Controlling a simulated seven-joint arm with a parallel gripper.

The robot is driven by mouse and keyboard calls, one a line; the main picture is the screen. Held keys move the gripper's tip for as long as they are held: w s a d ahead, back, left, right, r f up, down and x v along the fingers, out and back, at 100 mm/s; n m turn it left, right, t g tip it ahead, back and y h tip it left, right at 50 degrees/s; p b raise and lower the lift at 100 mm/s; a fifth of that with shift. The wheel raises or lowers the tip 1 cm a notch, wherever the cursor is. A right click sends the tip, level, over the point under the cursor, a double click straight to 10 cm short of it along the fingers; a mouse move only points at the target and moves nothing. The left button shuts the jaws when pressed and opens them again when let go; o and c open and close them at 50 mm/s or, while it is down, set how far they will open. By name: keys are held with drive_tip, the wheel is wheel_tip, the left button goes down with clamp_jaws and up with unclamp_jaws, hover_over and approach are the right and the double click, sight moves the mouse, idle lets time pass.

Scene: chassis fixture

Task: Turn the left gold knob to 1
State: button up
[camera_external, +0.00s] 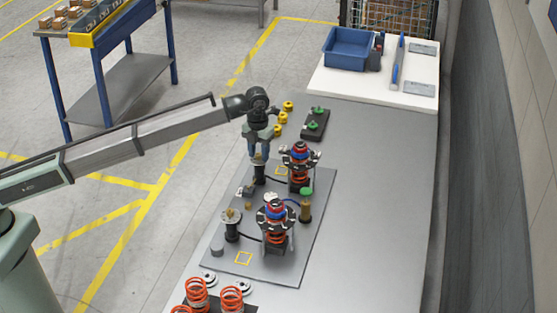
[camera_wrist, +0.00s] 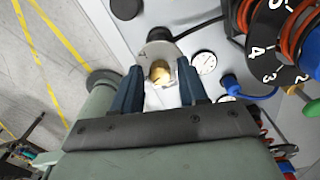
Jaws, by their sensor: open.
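In the wrist view a gold knob (camera_wrist: 160,72) stands between the two blue-grey fingers of my gripper (camera_wrist: 160,88). The fingers are open, with a gap visible on each side of the knob. A light grey dial plate (camera_wrist: 158,48) sits behind the knob; its marks are too small to read. In the external view my gripper (camera_external: 259,158) points down over the farther black post (camera_external: 259,176), hiding its knob. A second gold knob (camera_external: 231,214) tops the nearer black post (camera_external: 232,232), clear of my gripper.
Two spring assemblies with black numbered dials, one near (camera_external: 275,220) and one far (camera_external: 300,165), stand right of the posts on a grey plate (camera_external: 285,268). A green-capped brass cylinder (camera_external: 305,208) is beside them. A small white gauge (camera_wrist: 203,63) is close to the right finger.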

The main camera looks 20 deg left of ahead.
drive_tip(key=m, duration=0.3)
drive_tip(key=shift+m, duration=2.4)
clamp_jaws()
